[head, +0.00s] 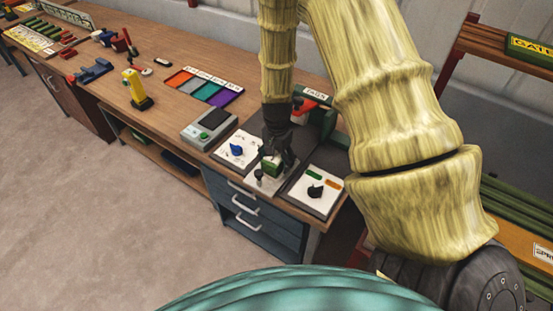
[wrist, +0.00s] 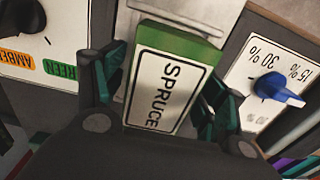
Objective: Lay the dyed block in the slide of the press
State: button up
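The dyed block is green with a white label reading SPRUCE, seen close up in the wrist view (wrist: 165,88). In the head view the green block (head: 270,166) is low over the press, by the pale metal slide (head: 265,184). My gripper (wrist: 168,80) points down, with one dark finger along each side of the block; it appears shut on it. In the head view my gripper (head: 281,153) partly covers the block and press. Whether the block's underside touches the slide is hidden.
Left of the press is a white panel with a blue knob (head: 236,150); right is a panel with a black knob (head: 315,191). A grey box with a screen (head: 210,124), a coloured strip tray (head: 203,87) and a yellow tool (head: 136,88) stand farther left on the bench.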

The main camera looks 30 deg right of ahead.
aim_at(277, 155)
jog(key=shift+r, duration=0.2)
notch_tip(277, 155, up, 10)
jog(key=b, duration=0.3)
jog(key=shift+r+b, duration=0.45)
jog(key=shift+r, duration=0.5)
dwell(1.0)
